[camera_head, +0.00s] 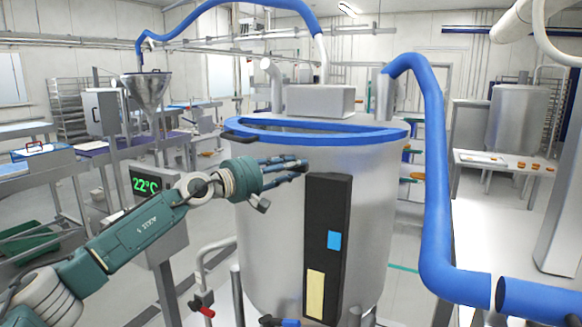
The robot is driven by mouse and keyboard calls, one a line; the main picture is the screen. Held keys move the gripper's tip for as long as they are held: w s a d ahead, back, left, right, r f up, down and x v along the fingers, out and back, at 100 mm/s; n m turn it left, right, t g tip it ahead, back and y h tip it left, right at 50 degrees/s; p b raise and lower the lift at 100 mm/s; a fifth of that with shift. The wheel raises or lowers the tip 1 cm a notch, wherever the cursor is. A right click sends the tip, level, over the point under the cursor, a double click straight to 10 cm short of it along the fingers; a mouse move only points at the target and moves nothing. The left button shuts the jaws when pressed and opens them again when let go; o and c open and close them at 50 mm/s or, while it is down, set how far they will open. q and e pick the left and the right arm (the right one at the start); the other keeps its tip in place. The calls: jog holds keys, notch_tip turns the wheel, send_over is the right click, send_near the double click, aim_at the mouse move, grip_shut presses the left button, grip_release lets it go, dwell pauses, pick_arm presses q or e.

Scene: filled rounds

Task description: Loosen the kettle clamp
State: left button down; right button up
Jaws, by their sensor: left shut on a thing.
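The kettle (270,235) is a large steel vessel with a blue rim ring, standing in the middle of the view. My left gripper (300,167) reaches in from the left to the kettle's upper front, just below the rim and beside the top of a black upright panel. Its fingers are close together, shut on a small part there. I take that part to be the kettle clamp, but the fingers hide most of it and its position cannot be made out. My right gripper is not in view.
A thick blue pipe (433,180) runs down the kettle's right side. A display (146,186) reading 22°C stands behind my left arm. A black handle (238,139) sticks out at the rim's left. Red-handled (201,309) and blue-handled (280,322) valves sit low in front.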

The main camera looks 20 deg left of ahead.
pick_arm(q)
jog(key=shift+d+f, duration=0.1)
jog(key=shift+f, duration=0.05)
jog(key=c, duration=1.3)
grip_release()
jog(key=shift+c, duration=0.2)
jog(key=v, duration=1.2)
